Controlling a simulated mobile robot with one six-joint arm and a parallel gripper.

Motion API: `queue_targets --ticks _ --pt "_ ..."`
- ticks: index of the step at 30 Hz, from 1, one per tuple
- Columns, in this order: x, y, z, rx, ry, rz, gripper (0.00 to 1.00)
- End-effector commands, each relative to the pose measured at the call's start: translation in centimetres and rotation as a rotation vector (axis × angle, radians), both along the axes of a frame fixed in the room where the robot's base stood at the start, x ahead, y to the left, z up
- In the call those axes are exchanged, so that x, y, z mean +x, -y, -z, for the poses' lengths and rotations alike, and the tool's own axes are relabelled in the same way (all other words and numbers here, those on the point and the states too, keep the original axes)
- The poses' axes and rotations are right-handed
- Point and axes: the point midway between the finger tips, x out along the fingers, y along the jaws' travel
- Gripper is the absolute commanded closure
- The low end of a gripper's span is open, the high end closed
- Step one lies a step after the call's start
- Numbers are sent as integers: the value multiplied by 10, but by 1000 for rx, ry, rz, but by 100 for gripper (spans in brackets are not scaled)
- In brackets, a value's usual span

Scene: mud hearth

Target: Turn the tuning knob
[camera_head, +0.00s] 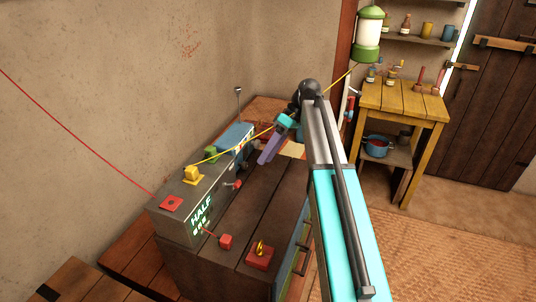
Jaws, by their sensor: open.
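A long grey box (180,215) with a lit panel reading "HALF" (201,211) stands on a dark wooden chest. A small red knob-like part (238,184) sticks out from its front side; I cannot tell for sure that this is the tuning knob. A red block (226,241) sits on a thin rod below the panel. My gripper (268,150), purple, hangs above the chest behind and right of the red knob-like part, apart from it. It is open and seems empty; its far finger is hard to make out.
A yellow block (193,174) with a yellow line and a red pad (171,203) with a red line are on the box. A blue unit (234,137) stands behind. A red plate with a yellow hook (260,256) lies on the chest. A yellow table (405,100) stands right.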

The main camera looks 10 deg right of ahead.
Motion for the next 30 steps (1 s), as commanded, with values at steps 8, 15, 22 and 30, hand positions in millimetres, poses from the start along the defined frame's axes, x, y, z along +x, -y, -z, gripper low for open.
queue_targets --ticks 8,15,22,30 --pt "10 -1 1 9 69 -23 52" --pt "44 -3 -1 22 349 -44 52" --pt "74 18 -20 -8 635 -17 52" --pt "80 55 -43 -54 804 52 52"
